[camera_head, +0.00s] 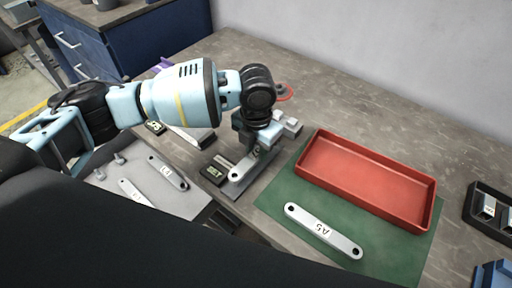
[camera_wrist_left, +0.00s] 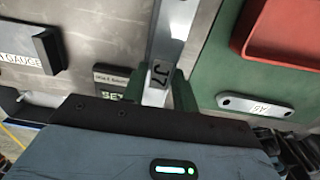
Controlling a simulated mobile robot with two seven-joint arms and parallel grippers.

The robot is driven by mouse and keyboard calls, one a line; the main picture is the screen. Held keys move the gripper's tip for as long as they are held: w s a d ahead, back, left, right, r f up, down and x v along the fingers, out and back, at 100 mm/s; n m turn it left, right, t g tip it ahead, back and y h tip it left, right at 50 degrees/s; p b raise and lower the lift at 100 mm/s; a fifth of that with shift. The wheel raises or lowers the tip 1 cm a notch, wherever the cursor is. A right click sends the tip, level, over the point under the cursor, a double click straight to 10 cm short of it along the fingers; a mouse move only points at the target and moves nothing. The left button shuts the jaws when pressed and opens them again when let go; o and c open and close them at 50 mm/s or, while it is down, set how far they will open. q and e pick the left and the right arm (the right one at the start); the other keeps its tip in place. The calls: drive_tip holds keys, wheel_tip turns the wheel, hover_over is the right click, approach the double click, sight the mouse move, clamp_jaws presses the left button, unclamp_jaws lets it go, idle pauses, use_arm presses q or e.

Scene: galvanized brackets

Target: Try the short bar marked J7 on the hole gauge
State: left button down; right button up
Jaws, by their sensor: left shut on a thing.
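My left gripper (camera_head: 256,145) is shut on the short bar marked J7 (camera_head: 238,174), with its fingers on either side of the bar. In the head view the bar's near end, with a dark hole, sticks out below the gripper, over a dark plate beside a black block marked SET (camera_head: 213,172). That block also shows in the wrist view (camera_wrist_left: 115,84). The gripper hides the bar's far part, and I cannot tell whether the bar touches the plate. My right gripper is not in view.
A red tray (camera_head: 368,205) and a bar marked A5 (camera_head: 323,231) lie on a green mat (camera_head: 275,200). Two other bars (camera_head: 168,172) lie on a light grey sheet at left. A black bin (camera_head: 483,215) is at far right.

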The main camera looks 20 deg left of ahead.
sight(256, 153)
use_arm(q)
drive_tip(key=shift+f, duration=0.6)
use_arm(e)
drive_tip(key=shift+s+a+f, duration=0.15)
use_arm(q)
drive_tip(key=shift+f+b, duration=0.35)
drive_tip(key=shift+f, duration=0.6)
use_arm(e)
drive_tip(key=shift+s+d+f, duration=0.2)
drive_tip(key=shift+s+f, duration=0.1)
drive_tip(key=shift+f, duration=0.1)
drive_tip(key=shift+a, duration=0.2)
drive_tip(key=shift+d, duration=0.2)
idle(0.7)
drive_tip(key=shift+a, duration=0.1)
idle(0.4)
use_arm(q)
drive_tip(key=c, duration=1)
unclamp_jaws()
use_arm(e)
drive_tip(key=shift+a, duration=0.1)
